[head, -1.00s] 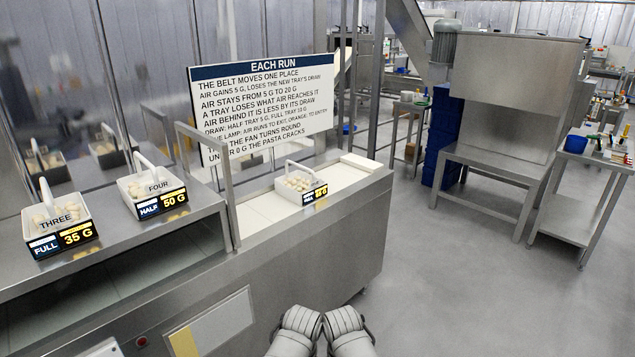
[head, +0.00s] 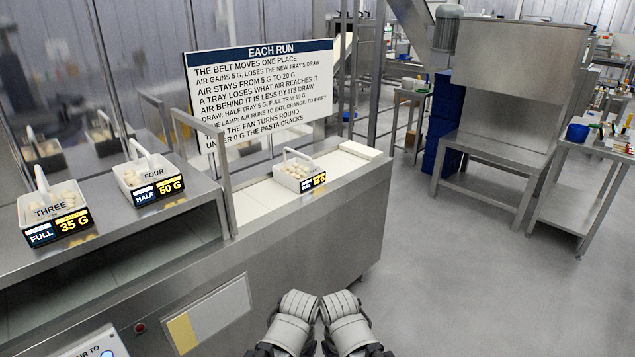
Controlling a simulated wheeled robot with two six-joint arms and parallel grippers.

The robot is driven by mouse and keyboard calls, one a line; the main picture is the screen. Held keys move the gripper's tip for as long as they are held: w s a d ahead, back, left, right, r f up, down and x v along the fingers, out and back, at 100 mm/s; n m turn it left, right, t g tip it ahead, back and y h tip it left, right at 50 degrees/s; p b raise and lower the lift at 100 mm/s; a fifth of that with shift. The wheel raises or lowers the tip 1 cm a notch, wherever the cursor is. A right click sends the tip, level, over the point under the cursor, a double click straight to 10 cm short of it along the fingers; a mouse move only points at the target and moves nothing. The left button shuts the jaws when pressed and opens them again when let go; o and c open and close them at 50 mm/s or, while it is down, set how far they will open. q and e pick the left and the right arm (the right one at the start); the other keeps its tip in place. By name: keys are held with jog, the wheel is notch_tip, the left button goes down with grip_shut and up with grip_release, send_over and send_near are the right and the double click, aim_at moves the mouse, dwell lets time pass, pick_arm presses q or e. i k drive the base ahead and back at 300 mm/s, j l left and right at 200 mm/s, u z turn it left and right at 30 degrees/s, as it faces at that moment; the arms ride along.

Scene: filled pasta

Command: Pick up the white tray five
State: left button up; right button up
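A white tray with a raised handle and pale round pasta in it (head: 299,176) stands upright on the white belt (head: 262,200) at the right end of the steel machine. Its name label is too small to read surely; it is the tray after THREE and FOUR. A black and yellow tag sits on its front. My two grey arms reach up from the bottom edge, side by side, short of the machine's front. Nothing touches the tray.
White tray THREE (head: 47,214) and tray FOUR (head: 147,178) stand on the steel top at left. A metal frame (head: 228,185) rises between FOUR and the belt tray. A sign (head: 262,95) stands behind. The grey floor (head: 455,270) at right is clear before a steel table.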

aim_at(299, 176)
jog(key=i+l, duration=0.15)
jog(key=i, duration=1.15)
